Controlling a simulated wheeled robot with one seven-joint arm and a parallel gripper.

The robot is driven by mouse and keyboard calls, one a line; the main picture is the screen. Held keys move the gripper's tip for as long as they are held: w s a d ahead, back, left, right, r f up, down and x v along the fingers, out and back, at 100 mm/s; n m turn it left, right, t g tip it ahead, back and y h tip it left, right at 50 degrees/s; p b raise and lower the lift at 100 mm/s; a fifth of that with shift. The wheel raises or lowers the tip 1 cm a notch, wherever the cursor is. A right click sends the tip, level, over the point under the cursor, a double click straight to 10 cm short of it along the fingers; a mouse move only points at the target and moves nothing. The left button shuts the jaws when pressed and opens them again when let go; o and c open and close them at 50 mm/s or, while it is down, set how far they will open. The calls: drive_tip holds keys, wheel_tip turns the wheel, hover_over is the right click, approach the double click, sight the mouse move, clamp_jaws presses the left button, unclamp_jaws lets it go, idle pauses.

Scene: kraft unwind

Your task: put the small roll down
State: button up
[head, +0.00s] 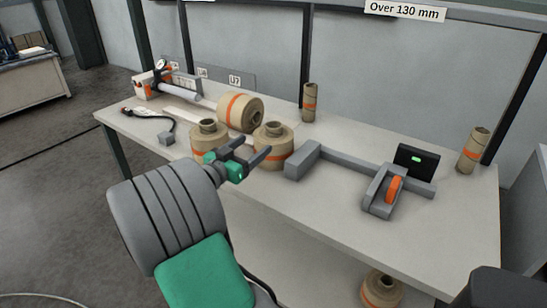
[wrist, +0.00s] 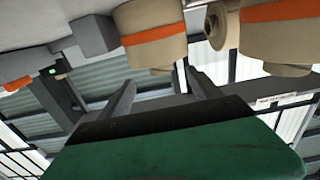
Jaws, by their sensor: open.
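My gripper (head: 254,149) is open with nothing between its fingers, above the front of the bench. It overlaps a brown roll with an orange band (head: 275,134), which stands upright; the head view does not show if they touch. Another upright roll (head: 208,132) stands to the left, and a larger roll (head: 240,112) lies on its side behind. In the tilted wrist view, the open fingers (wrist: 160,80) have an orange-banded roll (wrist: 150,25) beyond them, apart from them. A second roll (wrist: 278,35) is at right. I cannot tell which is the small roll.
A cabled tool (head: 140,112) is at left. Another roll (head: 381,288) is below. The front right bench top is clear.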

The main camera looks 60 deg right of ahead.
sight(268, 132)
drive_tip(key=d, duration=0.3)
drive_tip(key=s+d+p, duration=0.1)
drive_tip(key=d, duration=0.7)
drive_tip(key=shift+s+d+r+p, duration=0.15)
drive_tip(key=shift+s+r+p, duration=0.05)
drive_tip(key=shift+s+p, duration=0.2)
drive_tip(key=shift+c, duration=0.2)
clamp_jaws()
drive_tip(key=shift+r, duration=0.1)
